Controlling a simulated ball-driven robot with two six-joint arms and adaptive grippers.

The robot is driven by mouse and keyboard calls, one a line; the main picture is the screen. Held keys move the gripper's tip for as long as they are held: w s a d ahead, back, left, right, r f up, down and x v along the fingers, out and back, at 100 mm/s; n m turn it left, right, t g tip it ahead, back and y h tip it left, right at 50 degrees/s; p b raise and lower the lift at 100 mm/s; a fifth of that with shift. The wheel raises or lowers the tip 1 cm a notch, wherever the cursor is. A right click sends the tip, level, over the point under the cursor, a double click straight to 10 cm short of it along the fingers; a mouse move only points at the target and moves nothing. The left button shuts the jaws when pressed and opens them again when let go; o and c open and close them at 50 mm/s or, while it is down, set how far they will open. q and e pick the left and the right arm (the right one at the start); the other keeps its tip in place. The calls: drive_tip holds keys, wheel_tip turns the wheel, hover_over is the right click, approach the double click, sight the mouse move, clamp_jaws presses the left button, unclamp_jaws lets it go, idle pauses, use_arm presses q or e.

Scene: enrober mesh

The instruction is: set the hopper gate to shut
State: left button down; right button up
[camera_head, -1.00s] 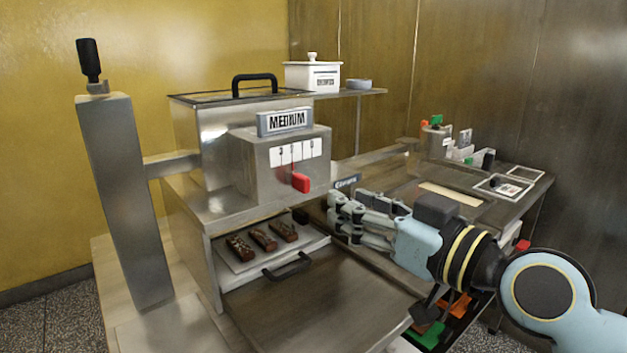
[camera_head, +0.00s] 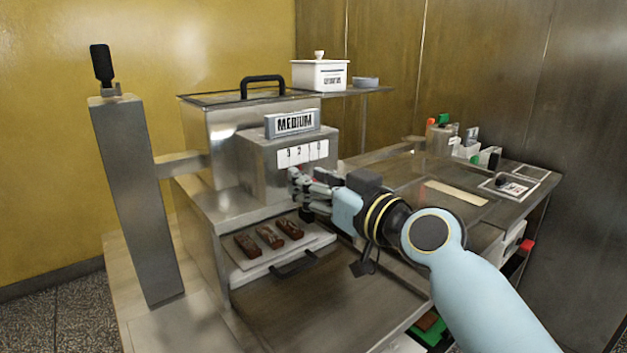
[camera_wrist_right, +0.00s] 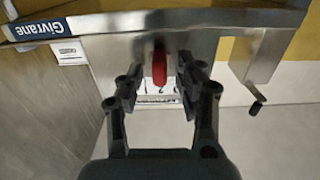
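The hopper block (camera_head: 262,172) is a steel box with a white number scale (camera_head: 303,152) on its front and a MEDIUM sign on top. Its red gate lever (camera_wrist_right: 159,66) shows in the right wrist view, between the fingers of my right gripper (camera_wrist_right: 160,72). The fingers are apart on either side of the lever; I cannot tell whether they touch it. In the head view my right gripper (camera_head: 299,188) is just below the scale and hides the lever, so its setting against the scale is not readable. My left gripper is not in view.
Below the hopper, a tray (camera_head: 240,257) holds three chocolate bars, with a black handle (camera_head: 293,265) in front. A grey post (camera_head: 138,200) stands at the left. A white lidded box (camera_head: 320,75) sits on the upper shelf. The right worktop (camera_head: 405,175) has open room.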

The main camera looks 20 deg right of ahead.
clamp_jaws()
drive_tip(key=d, duration=0.2)
drive_tip(key=w+d+b, duration=0.1)
drive_tip(key=d, duration=0.1)
drive_tip(key=shift+w+b, duration=0.2)
drive_tip(key=shift+b, duration=0.1)
